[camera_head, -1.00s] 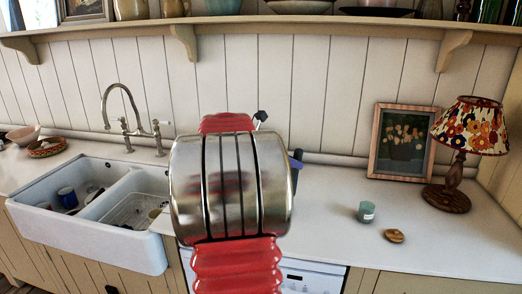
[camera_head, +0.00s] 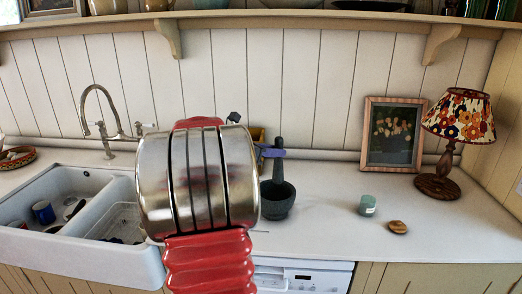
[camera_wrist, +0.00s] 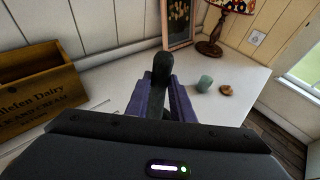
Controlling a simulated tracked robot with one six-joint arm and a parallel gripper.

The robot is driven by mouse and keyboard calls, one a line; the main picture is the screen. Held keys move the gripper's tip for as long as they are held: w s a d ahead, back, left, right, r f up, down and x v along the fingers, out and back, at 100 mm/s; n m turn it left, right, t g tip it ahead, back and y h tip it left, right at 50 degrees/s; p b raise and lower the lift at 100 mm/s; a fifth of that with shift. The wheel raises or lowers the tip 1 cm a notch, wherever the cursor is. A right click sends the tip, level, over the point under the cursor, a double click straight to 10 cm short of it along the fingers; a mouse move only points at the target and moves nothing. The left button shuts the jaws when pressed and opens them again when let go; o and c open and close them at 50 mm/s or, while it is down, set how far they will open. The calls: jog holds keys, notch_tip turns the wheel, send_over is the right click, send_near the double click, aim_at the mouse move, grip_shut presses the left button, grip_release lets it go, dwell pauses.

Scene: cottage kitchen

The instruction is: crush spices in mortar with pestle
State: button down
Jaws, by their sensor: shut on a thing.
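The dark stone mortar (camera_head: 277,202) stands upright on the white counter, right of my arm in the head view. The dark pestle (camera_head: 279,160) rises nearly upright from its bowl. My gripper (camera_head: 272,153) shows its purple fingers at the pestle's upper part, partly hidden by my arm. In the wrist view the purple fingers of my gripper (camera_wrist: 163,98) are shut around the pestle (camera_wrist: 162,66). The mortar is hidden there by the gripper body. The inside of the bowl and any spices cannot be seen.
A wooden crate (camera_wrist: 40,100) stands left of the gripper in the wrist view. A small teal jar (camera_head: 367,205) and a round wooden piece (camera_head: 398,227) lie to the right. A framed picture (camera_head: 392,135) and a lamp (camera_head: 458,130) stand behind. The counter between is clear.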

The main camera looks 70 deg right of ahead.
jog(key=shift+w, duration=0.45)
jog(key=w+a+f+n+t+h, duration=0.1)
jog(key=w+a+f+n+t, duration=0.25)
jog(key=w+a, duration=0.6)
jog(key=w+a+f+n+t, duration=0.25)
jog(key=w+a+t, duration=0.3)
jog(key=w, duration=0.75)
jog(key=w+a+f+n+t+h, duration=0.1)
jog(key=w+a+f+n+t, duration=0.2)
jog(key=w+a, duration=0.65)
jog(key=w+a+f+n+t+y, duration=0.25)
jog(key=w+a, duration=0.25)
jog(key=a, duration=0.4)
jog(key=w+a+f+n+t+y, duration=0.1)
jog(key=w+a+f+n+t, duration=0.15)
jog(key=w+a+n, duration=0.4)
jog(key=s+a+f+n+t+y, duration=0.1)
jog(key=a+f+t+y, duration=0.1)
jog(key=a, duration=0.9)
jog(key=s+a+f+n+t+y, duration=0.1)
jog(key=a+f+n+t+y, duration=0.1)
jog(key=a, duration=1)
notch_tip(320, 180, down, 2)
jog(key=shift+a+f+y, duration=0.1)
jog(key=shift+a+y, duration=0.15)
jog(key=shift+y, duration=0.6)
jog(key=shift+s, duration=0.1)
